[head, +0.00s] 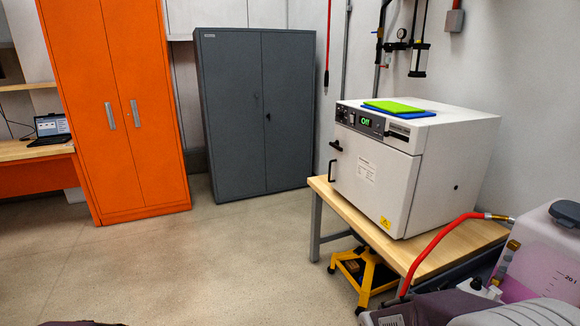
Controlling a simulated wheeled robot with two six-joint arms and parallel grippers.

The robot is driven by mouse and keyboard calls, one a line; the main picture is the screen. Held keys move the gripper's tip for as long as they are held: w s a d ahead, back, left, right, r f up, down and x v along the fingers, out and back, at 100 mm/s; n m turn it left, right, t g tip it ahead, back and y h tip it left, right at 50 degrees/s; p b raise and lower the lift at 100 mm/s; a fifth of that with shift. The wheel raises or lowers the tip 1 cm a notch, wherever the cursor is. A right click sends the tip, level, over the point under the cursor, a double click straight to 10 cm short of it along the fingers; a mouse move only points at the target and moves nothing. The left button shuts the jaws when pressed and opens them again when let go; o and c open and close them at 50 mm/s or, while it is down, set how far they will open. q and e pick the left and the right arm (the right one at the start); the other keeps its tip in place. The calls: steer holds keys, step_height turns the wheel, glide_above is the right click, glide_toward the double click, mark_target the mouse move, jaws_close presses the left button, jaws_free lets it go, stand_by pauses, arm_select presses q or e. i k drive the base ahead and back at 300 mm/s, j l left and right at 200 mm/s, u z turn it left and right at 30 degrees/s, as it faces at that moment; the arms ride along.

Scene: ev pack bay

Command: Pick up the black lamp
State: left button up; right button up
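I cannot make out a black lamp in the head view. Neither of my grippers can be made out. A sliver of something dark shows at the bottom left edge, too little to identify.
A white oven (387,166) stands on a wooden-topped bench (440,258), with green (394,106) and blue flat items on top. A yellow step stool (362,270) is beneath. A pink-liquid tank (545,262) is at right. Orange (115,110) and grey cabinets (258,115) stand behind clear floor.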

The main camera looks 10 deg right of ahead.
mark_target(419, 52)
steer(key=i+z, duration=0.15)
steer(key=i, duration=0.3)
steer(key=i+j+z, duration=0.15)
steer(key=i, duration=0.35)
steer(key=i+j+z, duration=0.15)
steer(key=i, duration=0.3)
steer(key=i+j+z, duration=0.15)
steer(key=i, duration=0.3)
steer(key=i+j+z, duration=0.15)
steer(key=i+j, duration=0.15)
steer(key=i, duration=0.1)
